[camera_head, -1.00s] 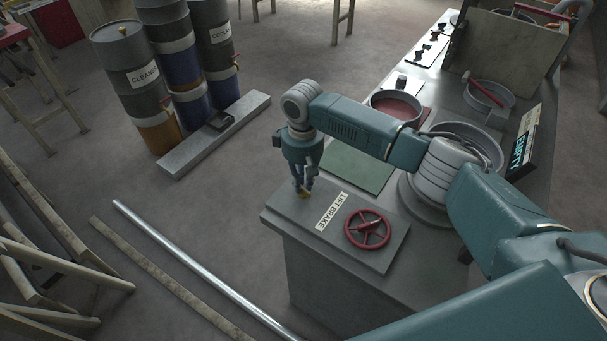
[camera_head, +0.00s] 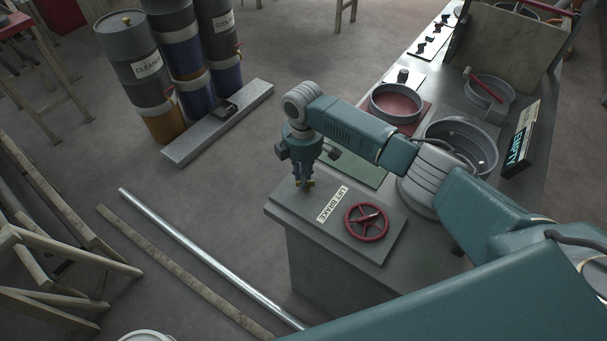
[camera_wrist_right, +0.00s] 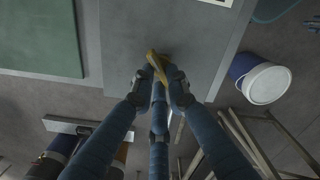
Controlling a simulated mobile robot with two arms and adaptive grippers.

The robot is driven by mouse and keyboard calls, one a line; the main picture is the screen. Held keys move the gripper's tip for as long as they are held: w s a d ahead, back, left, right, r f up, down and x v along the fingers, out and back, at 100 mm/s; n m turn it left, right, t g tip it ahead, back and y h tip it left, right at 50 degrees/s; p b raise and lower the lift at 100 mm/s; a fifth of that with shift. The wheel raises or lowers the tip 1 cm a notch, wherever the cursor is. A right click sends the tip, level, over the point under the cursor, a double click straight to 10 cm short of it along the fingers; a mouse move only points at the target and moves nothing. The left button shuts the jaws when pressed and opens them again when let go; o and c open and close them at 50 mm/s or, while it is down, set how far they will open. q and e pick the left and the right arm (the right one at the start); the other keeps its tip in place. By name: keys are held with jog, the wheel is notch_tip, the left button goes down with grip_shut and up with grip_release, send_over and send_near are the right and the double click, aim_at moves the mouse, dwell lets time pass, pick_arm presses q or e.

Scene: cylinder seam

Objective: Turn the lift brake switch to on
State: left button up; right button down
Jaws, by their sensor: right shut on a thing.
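The lift brake switch shows as a small yellow-brass lever (camera_wrist_right: 156,66) on the grey panel top in the right wrist view. My right gripper (camera_head: 304,185) points down at the panel's far left corner, beside the white LIFT BRAKE label (camera_head: 332,204). In the wrist view its fingers (camera_wrist_right: 160,78) are closed around the lever, partly hiding it. In the head view only small yellow bits show at the fingertips. I cannot read an on or off mark. My left gripper is not in view.
A red handwheel (camera_head: 367,222) stands on the same panel (camera_head: 342,240), right of the label. A green mat (camera_head: 357,165) and pots (camera_head: 397,103) lie behind it on the bench. Drums (camera_head: 142,70) stand back left; a metal pipe (camera_head: 210,258) lies on the floor.

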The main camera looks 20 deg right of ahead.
jog(key=shift+r+n, duration=0.1)
jog(key=shift+n, duration=0.5)
jog(key=shift+a, duration=0.1)
jog(key=c, duration=1.7)
grip_release()
jog(key=shift+r, duration=0.25)
notch_tip(320, 180, up, 12)
jog(key=shift+f, duration=0.25)
jog(key=shift+f, duration=0.1)
